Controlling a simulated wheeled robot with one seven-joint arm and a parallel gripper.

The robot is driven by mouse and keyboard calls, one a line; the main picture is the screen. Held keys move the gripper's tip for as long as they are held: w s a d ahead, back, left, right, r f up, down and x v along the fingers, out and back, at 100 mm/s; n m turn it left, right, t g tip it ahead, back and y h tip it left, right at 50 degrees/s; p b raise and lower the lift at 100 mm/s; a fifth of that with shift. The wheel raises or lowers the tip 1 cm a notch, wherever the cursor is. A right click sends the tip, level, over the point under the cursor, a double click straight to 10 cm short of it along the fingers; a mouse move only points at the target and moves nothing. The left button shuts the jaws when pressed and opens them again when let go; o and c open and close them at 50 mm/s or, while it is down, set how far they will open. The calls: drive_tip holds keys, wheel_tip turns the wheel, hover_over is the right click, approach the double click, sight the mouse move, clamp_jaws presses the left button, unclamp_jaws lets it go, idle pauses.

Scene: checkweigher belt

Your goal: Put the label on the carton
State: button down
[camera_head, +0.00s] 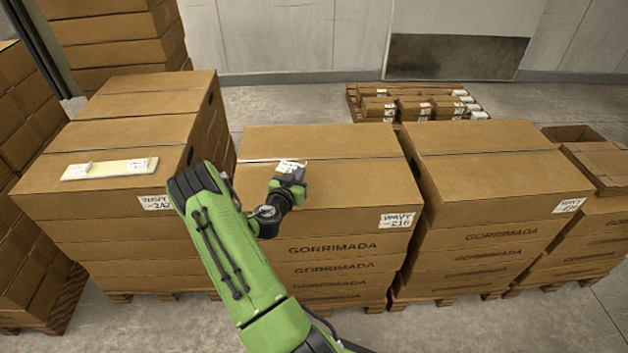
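A large brown carton (345,185) tops the middle stack, with a white tag reading "WAVY 216" (397,220) at its front right corner. My gripper (289,172) is over the left half of this carton's top, close to the seam. A small white label with dark print (291,165) shows right at the fingertips. I cannot tell whether it is held or lies on the carton. The fingers are too small and partly hidden to show whether they are open or shut.
A carton stack (90,205) at left bears a pale flat board (110,168) with a small upright piece. Another stack (495,190) stands close at right. A low pallet of small labelled boxes (415,106) is behind, with bare floor (300,103) around it.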

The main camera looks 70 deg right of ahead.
wheel_tip(320, 180, down, 4)
drive_tip(key=shift+s+f+b, duration=0.1)
drive_tip(key=shift+f+b, duration=0.15)
drive_tip(key=shift+b, duration=0.05)
drive_tip(key=shift+f+b, duration=0.2)
drive_tip(key=shift+b, duration=0.1)
drive_tip(key=c, duration=1.4)
unclamp_jaws()
drive_tip(key=shift+r, duration=0.1)
drive_tip(key=shift+o, duration=0.2)
